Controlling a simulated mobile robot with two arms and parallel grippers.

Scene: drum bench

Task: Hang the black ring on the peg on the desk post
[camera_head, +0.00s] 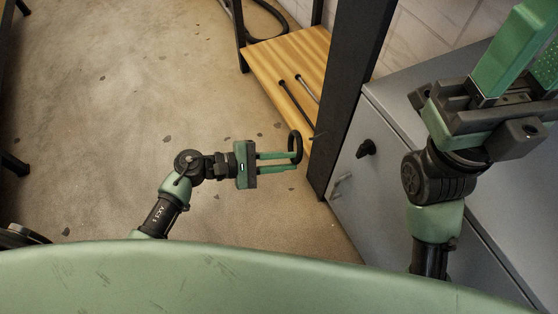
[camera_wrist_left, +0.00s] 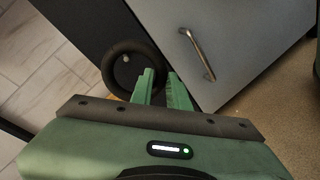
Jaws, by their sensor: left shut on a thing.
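The black ring (camera_head: 299,143) is held at the fingertips of my left gripper (camera_head: 288,161), which is shut on it. The ring stands out beyond the fingers, close to the dark desk post (camera_head: 350,90). A small dark peg (camera_head: 317,137) sticks out from the post just right of the ring. In the left wrist view the ring (camera_wrist_left: 107,69) shows beside the green fingers (camera_wrist_left: 164,84), with a small pale spot seen through its opening, perhaps the peg's end. Whether the peg is inside the ring is unclear. My right gripper (camera_head: 528,50) is at the upper right, its fingertips cut off.
A grey cabinet (camera_head: 385,205) with a black knob (camera_head: 366,148) and a metal handle (camera_head: 341,185) stands right of the post. A wooden shelf (camera_head: 270,62) with two rods lies behind the post. The floor (camera_head: 100,110) left of my left arm is mostly clear.

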